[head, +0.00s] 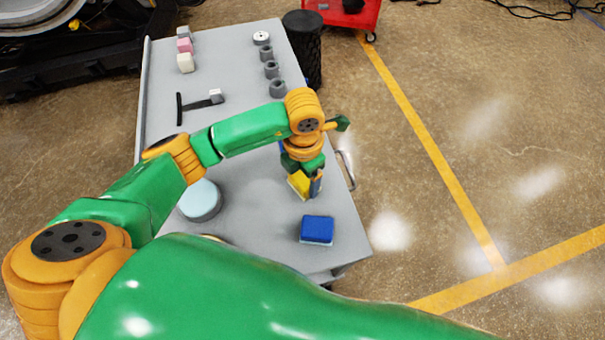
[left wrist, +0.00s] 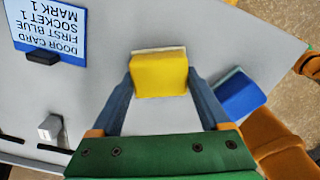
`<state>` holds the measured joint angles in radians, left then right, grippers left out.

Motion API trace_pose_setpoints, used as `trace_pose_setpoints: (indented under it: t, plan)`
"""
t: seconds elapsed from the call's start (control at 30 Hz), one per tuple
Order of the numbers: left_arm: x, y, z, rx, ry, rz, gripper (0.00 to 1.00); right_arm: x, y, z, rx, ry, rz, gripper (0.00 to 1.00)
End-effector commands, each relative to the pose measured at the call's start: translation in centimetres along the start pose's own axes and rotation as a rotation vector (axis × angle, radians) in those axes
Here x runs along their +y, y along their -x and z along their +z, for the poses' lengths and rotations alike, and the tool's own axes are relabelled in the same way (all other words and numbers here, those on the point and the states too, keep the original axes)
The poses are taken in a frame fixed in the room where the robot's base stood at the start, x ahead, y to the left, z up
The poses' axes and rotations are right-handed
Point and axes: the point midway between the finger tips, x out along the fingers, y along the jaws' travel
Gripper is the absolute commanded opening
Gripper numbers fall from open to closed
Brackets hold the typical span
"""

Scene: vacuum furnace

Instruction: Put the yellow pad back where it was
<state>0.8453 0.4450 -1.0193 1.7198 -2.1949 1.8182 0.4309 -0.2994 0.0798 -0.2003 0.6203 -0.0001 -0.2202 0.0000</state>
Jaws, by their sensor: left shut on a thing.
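The yellow pad (head: 298,184) is at my left gripper (head: 307,190), over the near right part of the grey table. In the left wrist view the yellow pad (left wrist: 160,76) sits between the two fingers of my left gripper (left wrist: 160,85), which are shut on its sides. A pale layer shows along its far edge. I cannot tell whether the pad touches the table. A blue pad (head: 317,230) lies just nearer on the table, apart from the gripper; it also shows in the left wrist view (left wrist: 238,95). My right gripper is not in view.
A blue door card (left wrist: 50,30) stands in a black holder. A black bin (head: 303,45) stands beyond.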

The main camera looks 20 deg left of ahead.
Motion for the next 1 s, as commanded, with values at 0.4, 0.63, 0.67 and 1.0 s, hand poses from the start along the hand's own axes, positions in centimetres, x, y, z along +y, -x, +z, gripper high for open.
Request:
trace_pose_setpoints:
  t: [0.4,0.63,0.67,1.0]
  plan:
    - [0.0,0.5,0.0,0.0,0.0,-0.001,1.0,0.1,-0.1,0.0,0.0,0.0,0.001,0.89]
    - [0.1,5.1,0.1,-0.005,0.0,0.001,1.0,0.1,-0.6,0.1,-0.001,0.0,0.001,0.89]
    - [0.1,5.9,0.1,-0.005,-0.001,0.002,1.0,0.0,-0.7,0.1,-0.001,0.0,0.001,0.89]
    - [0.1,12.0,0.0,0.0,0.0,0.001,1.0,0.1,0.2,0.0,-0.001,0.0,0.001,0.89]
